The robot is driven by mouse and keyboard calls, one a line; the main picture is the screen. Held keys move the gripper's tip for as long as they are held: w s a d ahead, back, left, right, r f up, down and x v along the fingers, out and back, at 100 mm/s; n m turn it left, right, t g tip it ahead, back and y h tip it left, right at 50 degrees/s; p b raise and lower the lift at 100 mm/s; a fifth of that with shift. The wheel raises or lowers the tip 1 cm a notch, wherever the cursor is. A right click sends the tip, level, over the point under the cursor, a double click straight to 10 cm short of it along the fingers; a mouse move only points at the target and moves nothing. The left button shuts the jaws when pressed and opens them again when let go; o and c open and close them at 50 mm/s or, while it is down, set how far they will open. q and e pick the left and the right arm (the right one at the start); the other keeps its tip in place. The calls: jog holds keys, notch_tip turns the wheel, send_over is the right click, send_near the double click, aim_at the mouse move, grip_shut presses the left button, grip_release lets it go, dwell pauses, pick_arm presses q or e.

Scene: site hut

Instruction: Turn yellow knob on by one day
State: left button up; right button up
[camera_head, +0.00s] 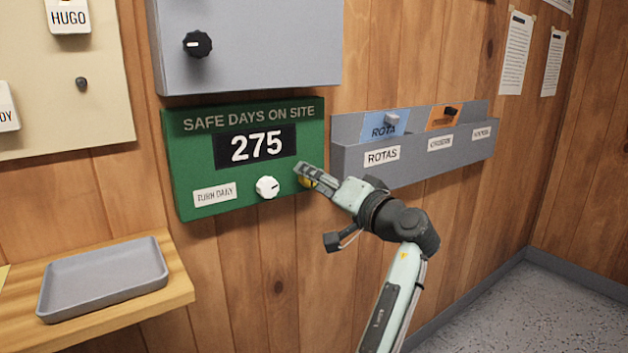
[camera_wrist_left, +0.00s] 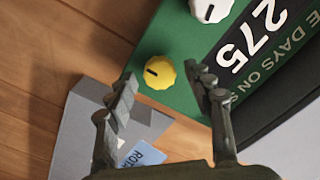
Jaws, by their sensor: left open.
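The yellow knob (camera_wrist_left: 158,72) is on the lower right of the green "SAFE DAYS ON SITE" board (camera_head: 240,110). In the wrist view its face shows a short dark mark. In the head view only a sliver of the yellow knob (camera_head: 309,184) shows behind my fingers. The counter display (camera_head: 256,146) reads 275. My left gripper (camera_head: 304,172) is open in front of the yellow knob. In the wrist view my left gripper's fingers (camera_wrist_left: 163,80) stand apart, one on each side of the knob, with no clear contact. My right gripper is not in view.
A white knob (camera_head: 267,187) sits left of the yellow one, beside a "TURN DAILY" label (camera_head: 215,195). A grey box with a black knob (camera_head: 198,44) hangs above. A grey rack (camera_head: 415,155) holds folders to the right. A grey tray (camera_head: 103,280) lies on a wooden shelf.

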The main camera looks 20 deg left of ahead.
pick_arm(q)
jog(key=v, duration=1.1)
jog(key=shift+s+f, duration=0.1)
